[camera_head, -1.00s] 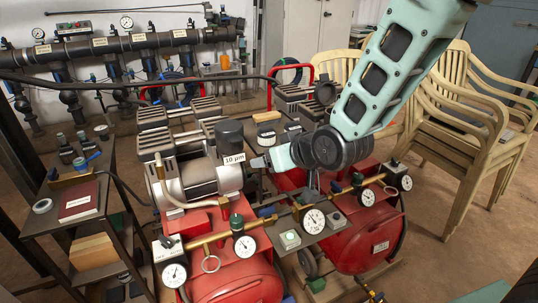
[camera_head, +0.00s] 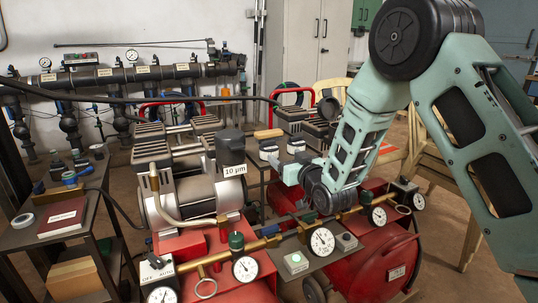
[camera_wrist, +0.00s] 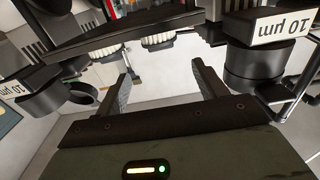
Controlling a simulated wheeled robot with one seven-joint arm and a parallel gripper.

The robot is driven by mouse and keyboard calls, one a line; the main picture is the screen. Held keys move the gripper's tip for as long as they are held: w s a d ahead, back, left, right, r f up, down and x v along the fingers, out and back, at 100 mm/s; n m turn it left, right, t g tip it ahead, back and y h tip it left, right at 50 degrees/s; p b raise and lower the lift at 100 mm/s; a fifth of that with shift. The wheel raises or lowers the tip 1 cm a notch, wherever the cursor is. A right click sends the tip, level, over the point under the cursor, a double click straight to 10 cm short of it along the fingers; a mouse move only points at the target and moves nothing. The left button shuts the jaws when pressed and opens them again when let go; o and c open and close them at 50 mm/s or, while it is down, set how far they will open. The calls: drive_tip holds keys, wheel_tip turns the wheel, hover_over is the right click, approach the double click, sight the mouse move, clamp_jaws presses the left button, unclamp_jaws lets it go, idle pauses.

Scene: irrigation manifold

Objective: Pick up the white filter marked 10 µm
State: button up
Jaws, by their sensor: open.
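Two short white cylinders with dark tops, which look like filters, stand side by side behind my gripper in the head view: a left one (camera_head: 268,150) and a right one (camera_head: 296,145). Two white ribbed pieces (camera_wrist: 110,50) (camera_wrist: 158,42) show beyond my fingers in the wrist view. I cannot read a marking on any of them. A "10 µm" label (camera_head: 235,170) sits by a dark canister (camera_head: 230,147). Upside-down "10 µm" labels (camera_wrist: 285,28) (camera_wrist: 15,88) show at both sides in the wrist view. My gripper (camera_wrist: 164,78) is open, with nothing between its fingers.
Red compressors with gauges (camera_head: 322,240) and brass pipes stand below and in front of my arm. A side table (camera_head: 75,225) stands left, chairs (camera_head: 450,190) right.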

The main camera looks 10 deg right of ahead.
sight(269, 142)
drive_tip(key=w, duration=0.2)
drive_tip(key=w+a, duration=0.1)
drive_tip(key=w, duration=0.2)
drive_tip(key=shift+w+a+r+b, duration=0.1)
drive_tip(key=shift+w+a+b, duration=0.15)
drive_tip(key=shift+w, duration=0.65)
drive_tip(key=shift+w+a+b, duration=0.1)
drive_tip(key=shift+w+b, duration=0.15)
drive_tip(key=shift+w, duration=0.6)
drive_tip(key=shift+w+a+r+b, duration=0.1)
drive_tip(key=shift+w+a+b, duration=0.15)
drive_tip(key=shift+w, duration=0.65)
drive_tip(key=c, duration=1.1)
